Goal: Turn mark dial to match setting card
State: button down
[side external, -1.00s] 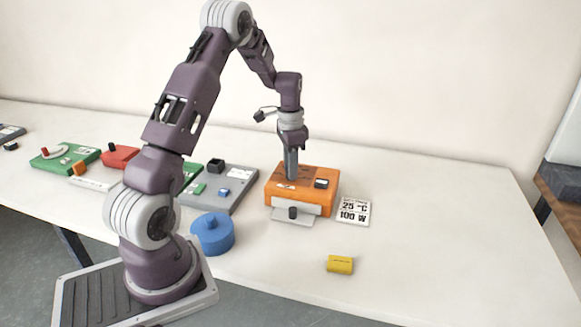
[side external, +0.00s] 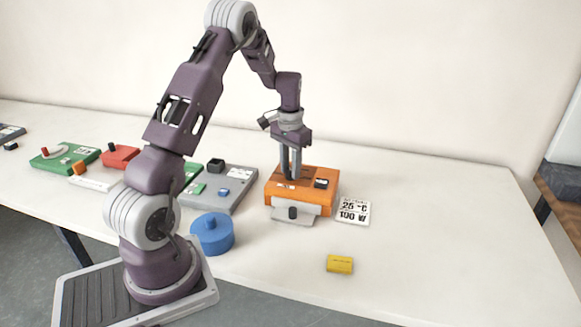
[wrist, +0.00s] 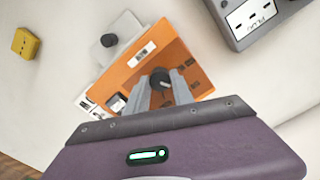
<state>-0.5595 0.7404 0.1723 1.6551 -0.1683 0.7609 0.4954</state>
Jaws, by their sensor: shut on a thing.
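The orange box (side external: 302,203) stands on the table in the side view, and it also shows in the wrist view (wrist: 128,78). In the wrist view my gripper (wrist: 160,84) is shut on a dark round dial (wrist: 159,76) on top of the box. In the side view my gripper (side external: 291,176) points straight down onto the box's top, and its fingers hide the dial. The setting card (side external: 353,212) lies flat to the right of the box and reads 25 °C and 100 W. The dial's mark and scale are too small to read.
A dark knob (side external: 292,212) sits on the grey plate at the box's front. A blue round container (side external: 212,234) stands at front left, a yellow block (side external: 340,264) at front right. A grey device (side external: 232,180) stands left of the box. The table's right side is clear.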

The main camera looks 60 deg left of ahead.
jog(key=n, duration=0.5)
jog(key=shift+n, duration=2.5)
jog(key=c, duration=1.1)
grip_release()
